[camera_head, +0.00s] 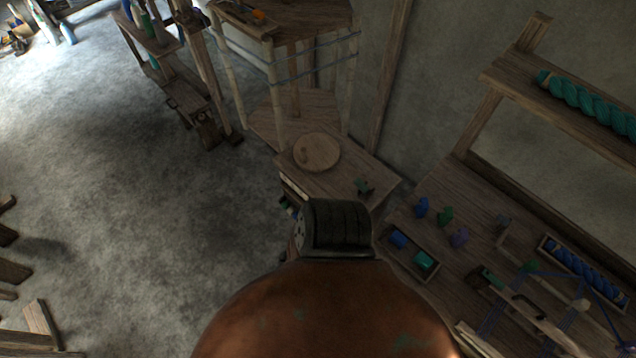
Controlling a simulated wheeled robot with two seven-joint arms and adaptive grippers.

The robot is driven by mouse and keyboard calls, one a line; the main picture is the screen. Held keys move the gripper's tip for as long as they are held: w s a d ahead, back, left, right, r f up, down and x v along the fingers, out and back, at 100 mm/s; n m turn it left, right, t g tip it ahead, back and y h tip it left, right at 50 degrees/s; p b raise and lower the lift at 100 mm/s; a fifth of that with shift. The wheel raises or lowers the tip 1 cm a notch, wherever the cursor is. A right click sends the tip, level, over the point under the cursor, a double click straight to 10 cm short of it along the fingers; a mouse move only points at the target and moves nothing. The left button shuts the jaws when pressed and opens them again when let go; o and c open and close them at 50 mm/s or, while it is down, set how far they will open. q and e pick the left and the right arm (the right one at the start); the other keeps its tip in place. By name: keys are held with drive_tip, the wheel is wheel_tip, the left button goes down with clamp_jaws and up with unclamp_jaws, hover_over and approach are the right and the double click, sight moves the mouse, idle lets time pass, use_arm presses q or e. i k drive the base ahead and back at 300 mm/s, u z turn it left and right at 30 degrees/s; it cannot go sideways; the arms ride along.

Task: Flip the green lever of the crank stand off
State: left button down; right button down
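A low wooden stand (333,181), which looks like the crank stand, is near the middle of the head view. A round wooden disc (320,153) with a small peg lies on its top. A small dark green piece (363,186), which looks like the lever, is on the stand's right part. It is too small and dark to tell its position. A large copper-coloured part of my own body with a dark block fills the bottom centre and hides the stand's near side. Neither gripper shows.
A workbench (462,205) on the right bears blue, green and purple pieces, a tray of blue yarn (585,268) and a shelf with teal yarn (592,103). A tall wooden frame (270,70) stands behind the stand. Grey floor (140,220) is open at left.

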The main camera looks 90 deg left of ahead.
sight(359, 182)
drive_tip(key=u, duration=2.1)
